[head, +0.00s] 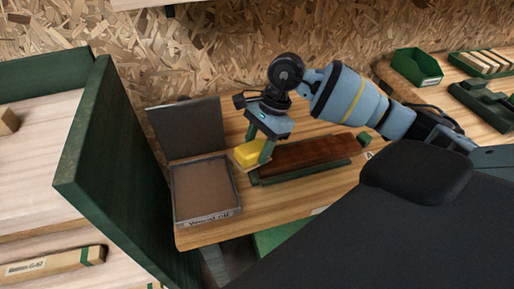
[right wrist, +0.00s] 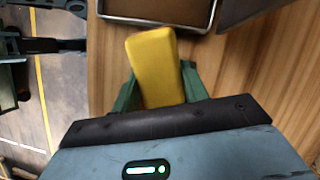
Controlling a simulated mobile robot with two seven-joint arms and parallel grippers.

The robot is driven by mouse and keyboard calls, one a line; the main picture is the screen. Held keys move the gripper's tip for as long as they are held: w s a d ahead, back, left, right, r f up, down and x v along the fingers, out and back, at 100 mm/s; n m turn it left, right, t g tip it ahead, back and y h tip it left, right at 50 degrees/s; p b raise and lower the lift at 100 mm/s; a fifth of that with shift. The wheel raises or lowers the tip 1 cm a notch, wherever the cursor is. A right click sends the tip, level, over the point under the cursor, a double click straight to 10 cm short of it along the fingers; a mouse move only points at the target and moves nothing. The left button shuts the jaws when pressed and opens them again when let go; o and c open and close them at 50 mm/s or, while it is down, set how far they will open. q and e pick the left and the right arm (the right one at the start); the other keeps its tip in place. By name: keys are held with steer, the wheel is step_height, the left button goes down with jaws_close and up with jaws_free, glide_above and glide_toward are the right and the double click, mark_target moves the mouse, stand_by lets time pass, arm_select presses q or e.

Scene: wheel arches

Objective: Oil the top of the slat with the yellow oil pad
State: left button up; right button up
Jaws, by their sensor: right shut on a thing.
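The yellow oil pad (head: 250,152) is a small block held between the green fingers of my right gripper (head: 256,150). In the right wrist view the pad (right wrist: 154,62) sticks out beyond the fingertips of the right gripper (right wrist: 160,88). The slat (head: 305,155) is a long reddish-brown board lying on a green holder (head: 312,171) on the bench. The pad is just left of the slat's left end; whether it touches the pale surface below it I cannot tell. My left gripper is not in view.
A shallow open tray (head: 207,188) with a brown inside and a raised dark lid (head: 186,128) stands left of the slat. A green panel (head: 100,165) rises at the bench's left. A green bin (head: 416,67) sits at the back right. Bare bench (head: 290,205) lies in front of the slat.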

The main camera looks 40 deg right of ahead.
steer(key=shift+p+v, duration=0.35)
steer(key=shift+v, duration=0.75)
steer(key=shift+s+a+r, duration=0.1)
steer(key=shift+r, duration=0.35)
step_height(320, 180, up, 2)
steer(key=shift+a+r+p, duration=0.1)
steer(key=shift+r+p, duration=0.05)
steer(key=shift+p, duration=0.55)
steer(key=shift+r, duration=0.45)
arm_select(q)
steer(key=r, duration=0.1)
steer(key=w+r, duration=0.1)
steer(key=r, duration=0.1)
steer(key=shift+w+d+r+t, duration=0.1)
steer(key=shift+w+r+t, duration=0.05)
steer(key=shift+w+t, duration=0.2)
